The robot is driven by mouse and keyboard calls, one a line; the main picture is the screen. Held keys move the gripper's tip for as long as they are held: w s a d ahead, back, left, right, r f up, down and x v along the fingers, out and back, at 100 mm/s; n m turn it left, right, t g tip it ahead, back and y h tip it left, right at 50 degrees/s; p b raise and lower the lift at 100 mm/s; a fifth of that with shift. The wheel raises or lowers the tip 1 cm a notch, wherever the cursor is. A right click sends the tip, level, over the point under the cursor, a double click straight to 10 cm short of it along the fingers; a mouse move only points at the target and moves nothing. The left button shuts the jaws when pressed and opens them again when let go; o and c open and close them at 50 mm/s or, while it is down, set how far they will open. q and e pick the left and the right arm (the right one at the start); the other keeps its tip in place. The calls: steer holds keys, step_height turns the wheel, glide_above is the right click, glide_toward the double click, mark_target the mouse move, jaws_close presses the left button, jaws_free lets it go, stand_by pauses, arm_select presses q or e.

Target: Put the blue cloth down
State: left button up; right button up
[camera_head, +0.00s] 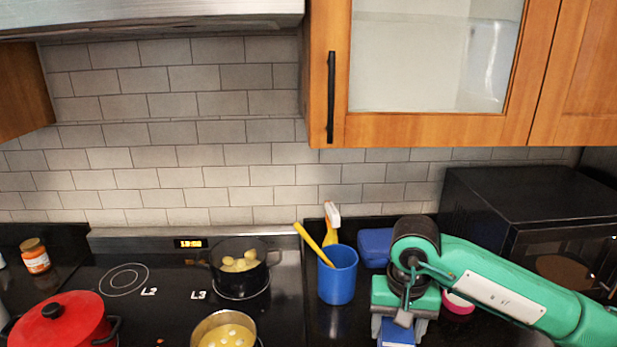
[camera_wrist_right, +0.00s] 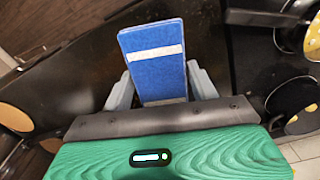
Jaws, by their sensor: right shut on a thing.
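The blue cloth (camera_wrist_right: 152,60) is a flat, folded blue piece with a white stripe, seen in the right wrist view. It also shows at the bottom of the head view (camera_head: 397,334), partly hidden by my gripper. My right gripper (camera_head: 399,325) points down over the counter right of the stove, with its grey fingers closed on the cloth. In the right wrist view the fingers (camera_wrist_right: 160,88) sit on both sides of it. I cannot tell whether the cloth touches the counter. My left gripper is not in view.
A blue cup (camera_head: 338,276) with a yellow utensil stands left of my gripper, near a spray bottle (camera_head: 332,222). A blue object (camera_head: 374,246) lies behind. A black microwave (camera_head: 530,215) stands right. The stove holds a red pot (camera_head: 62,322) and two open pots (camera_head: 239,265).

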mark_target(383, 332)
steer(key=shift+n, duration=0.9)
steer(key=d+f, duration=0.1)
steer(key=d, duration=0.1)
steer(key=d+f, duration=0.1)
steer(key=f, duration=0.1)
steer(key=shift+s+d+f, duration=0.1)
steer(key=shift+s+d, duration=0.05)
steer(key=shift+d, duration=0.2)
steer(key=shift+a, duration=0.1)
steer(key=shift+n, duration=0.4)
steer(key=a+r, duration=0.6)
steer(key=shift+a+b, duration=0.1)
steer(key=shift+b, duration=0.25)
step_height(383, 332, down, 19)
steer(key=p, duration=0.5)
steer(key=shift+f+p, duration=0.2)
steer(key=shift+p, duration=0.1)
steer(key=shift+f, duration=0.1)
steer(key=shift+f+b, duration=0.15)
steer(key=shift+b, duration=0.15)
steer(key=o, duration=1)
steer(key=shift+c, duration=0.2)
